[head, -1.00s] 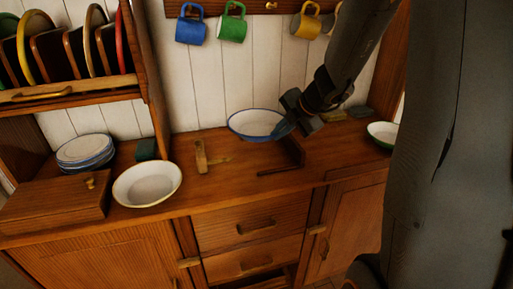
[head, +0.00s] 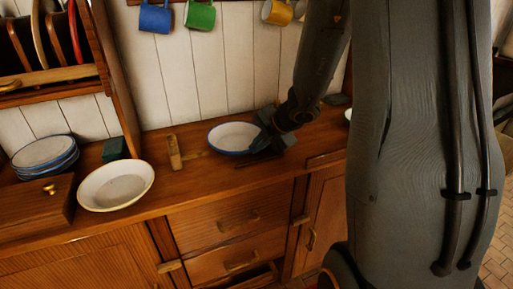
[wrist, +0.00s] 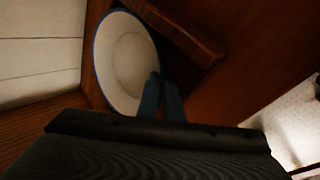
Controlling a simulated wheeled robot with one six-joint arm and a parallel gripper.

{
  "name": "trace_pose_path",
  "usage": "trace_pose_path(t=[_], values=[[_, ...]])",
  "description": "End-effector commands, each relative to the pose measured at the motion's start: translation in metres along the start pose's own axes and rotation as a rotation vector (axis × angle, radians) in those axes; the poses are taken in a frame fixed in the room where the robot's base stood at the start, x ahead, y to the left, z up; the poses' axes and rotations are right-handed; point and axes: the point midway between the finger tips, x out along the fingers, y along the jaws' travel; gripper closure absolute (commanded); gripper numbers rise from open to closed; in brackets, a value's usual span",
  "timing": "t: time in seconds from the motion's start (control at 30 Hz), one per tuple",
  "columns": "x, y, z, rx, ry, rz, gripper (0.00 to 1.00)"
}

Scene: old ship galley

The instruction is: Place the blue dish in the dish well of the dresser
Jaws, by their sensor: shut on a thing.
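The blue dish (head: 235,131) is a shallow white bowl with a blue rim and outside. My gripper (head: 262,143) is shut on its right-hand rim in the head view. In the wrist view the two fingers (wrist: 161,99) pinch the rim of the dish (wrist: 124,62). The dish is roughly level, low over the dresser top (head: 205,180); I cannot tell if it touches the wood. A raised wooden rail (wrist: 192,35) lies beside the dish in the wrist view. The dish and my arm hide most of the dish well.
A wooden block (head: 174,152) stands left of the dish. A white bowl (head: 116,185), stacked blue-rimmed plates (head: 45,154) and a dark green block (head: 115,148) are farther left. Mugs (head: 200,14) hang above. A plate rack (head: 50,76) stands at upper left.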

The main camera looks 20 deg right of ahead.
Motion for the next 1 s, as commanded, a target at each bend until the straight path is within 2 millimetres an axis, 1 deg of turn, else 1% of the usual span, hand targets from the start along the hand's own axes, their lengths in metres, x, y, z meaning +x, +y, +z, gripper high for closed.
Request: trace_pose_path(t=[0.07,0.1,0.17,0.2,0.47,0.57,0.67,1.0], values=[[0.000,0.000,0.000,0.000,0.000,0.000,1.00],[0.000,-0.001,0.000,0.000,0.000,-0.001,0.87],[0.000,0.000,0.000,0.000,0.000,-0.001,0.77],[0.000,0.000,0.000,0.000,0.000,-0.001,0.75],[-0.001,0.000,0.000,0.000,0.000,-0.001,0.75],[-0.006,0.001,0.000,-0.001,-0.001,0.000,0.75],[-0.019,0.001,0.001,0.000,-0.003,0.002,0.75],[-0.088,0.002,0.001,0.000,-0.004,0.002,0.75]])
